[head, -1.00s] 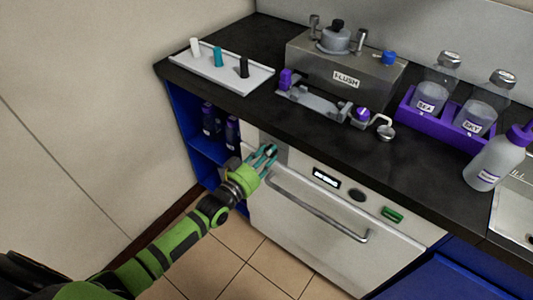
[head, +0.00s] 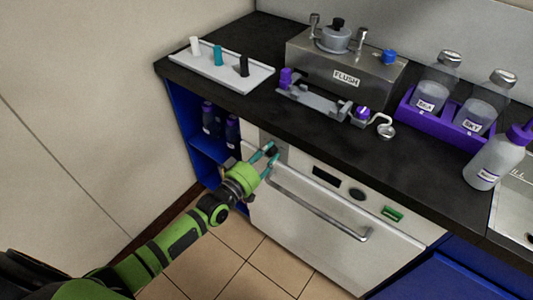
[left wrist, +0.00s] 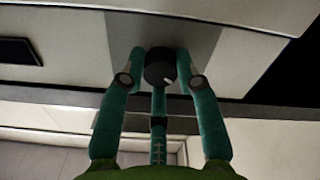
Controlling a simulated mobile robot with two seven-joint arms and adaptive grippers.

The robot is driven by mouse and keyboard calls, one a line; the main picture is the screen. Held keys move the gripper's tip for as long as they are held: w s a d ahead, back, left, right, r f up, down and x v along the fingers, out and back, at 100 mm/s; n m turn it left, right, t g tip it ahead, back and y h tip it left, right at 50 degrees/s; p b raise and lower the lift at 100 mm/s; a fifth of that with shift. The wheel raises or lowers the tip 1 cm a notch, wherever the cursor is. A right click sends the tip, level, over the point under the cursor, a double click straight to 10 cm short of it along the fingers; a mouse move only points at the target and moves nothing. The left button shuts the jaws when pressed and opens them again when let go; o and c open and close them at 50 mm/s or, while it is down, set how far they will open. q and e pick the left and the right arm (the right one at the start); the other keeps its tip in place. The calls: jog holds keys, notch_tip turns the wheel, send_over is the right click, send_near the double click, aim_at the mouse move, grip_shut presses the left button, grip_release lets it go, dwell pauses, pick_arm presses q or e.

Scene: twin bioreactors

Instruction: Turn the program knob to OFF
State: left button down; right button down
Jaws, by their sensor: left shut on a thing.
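The program knob (head: 270,151) is a small round black knob on a grey plate at the left of the white appliance's front panel. In the left wrist view the knob (left wrist: 160,68) shows close up, with a short white mark near its lower right rim. My left gripper (head: 271,154) has its teal fingers on either side of the knob and is shut on it. The panel display (head: 327,176) is dark. OFF lettering is not readable. My right gripper is not in view.
A long handle (head: 315,213) runs across the appliance door below the knob. A round dark button (head: 357,195) and a green switch (head: 393,214) sit farther right. The black counter (head: 315,137) overhangs above. An open blue shelf (head: 207,152) holds dark bottles at left.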

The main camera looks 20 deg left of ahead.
pick_arm(q)
jog(key=shift+s+d+f, duration=0.1)
jog(key=shift+s+f, duration=0.1)
jog(key=shift+f, duration=0.2)
jog(key=c, duration=0.9)
grip_release()
jog(key=shift+w+r, duration=0.1)
jog(key=shift+r, duration=0.05)
jog(key=v, duration=1.2)
jog(key=shift+r, duration=0.1)
